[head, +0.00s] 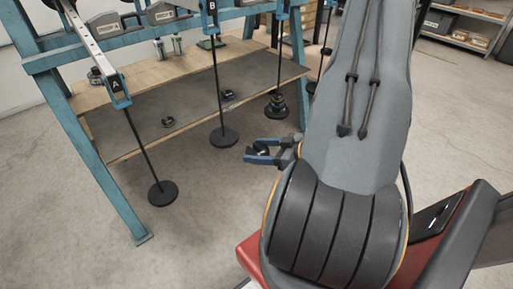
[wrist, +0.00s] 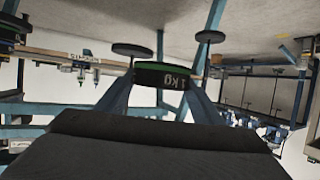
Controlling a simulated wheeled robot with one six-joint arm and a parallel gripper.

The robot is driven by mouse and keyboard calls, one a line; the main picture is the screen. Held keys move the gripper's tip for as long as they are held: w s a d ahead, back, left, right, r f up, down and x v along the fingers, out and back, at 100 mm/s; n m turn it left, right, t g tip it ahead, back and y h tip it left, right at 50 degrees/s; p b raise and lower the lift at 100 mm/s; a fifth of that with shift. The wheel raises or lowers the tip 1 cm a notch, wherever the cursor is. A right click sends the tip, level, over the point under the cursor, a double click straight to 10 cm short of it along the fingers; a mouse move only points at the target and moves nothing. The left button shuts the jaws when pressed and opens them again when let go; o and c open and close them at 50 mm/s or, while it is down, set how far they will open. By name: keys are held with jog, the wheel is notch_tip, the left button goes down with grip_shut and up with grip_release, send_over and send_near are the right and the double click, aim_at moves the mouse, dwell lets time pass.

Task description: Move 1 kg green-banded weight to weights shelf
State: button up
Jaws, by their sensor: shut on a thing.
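The 1 kg green-banded weight (wrist: 163,76) is a dark disc with a green band along its edge and "1KG" on its side, upside down in the wrist view. My gripper (head: 259,151) is shut on it and holds it in the air in front of the blue lever frame. In the head view the weight (head: 262,150) is small and partly covered by the fingers. A grey shelf board (head: 130,125) in the lever frame carries small dark weights (head: 168,121) (head: 228,95). I cannot tell whether it is the weights shelf.
Rods hang from the levers marked A (head: 115,85) and B (head: 211,12), ending in round plates (head: 162,193) (head: 224,137). Another hanger bears stacked dark weights (head: 276,106). Bottles (head: 177,43) stand on the wooden board behind. The floor (head: 190,245) in front is clear.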

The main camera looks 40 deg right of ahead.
jog(key=shift+s+d+r+p, duration=0.1)
jog(key=shift+s+p, duration=1.25)
jog(key=shift+s, duration=0.95)
jog(key=w+a+m+t+h, duration=0.1)
jog(key=w+a+m+h, duration=0.15)
jog(key=w+a, duration=0.85)
jog(key=w+a+r+m+h, duration=0.25)
jog(key=w+a, duration=0.25)
jog(key=a, duration=0.6)
notch_tip(320, 180, up, 16)
jog(key=p, duration=1.6)
jog(key=shift+h, duration=0.3)
jog(key=v, duration=0.5)
jog(key=shift+s+d+r, duration=0.25)
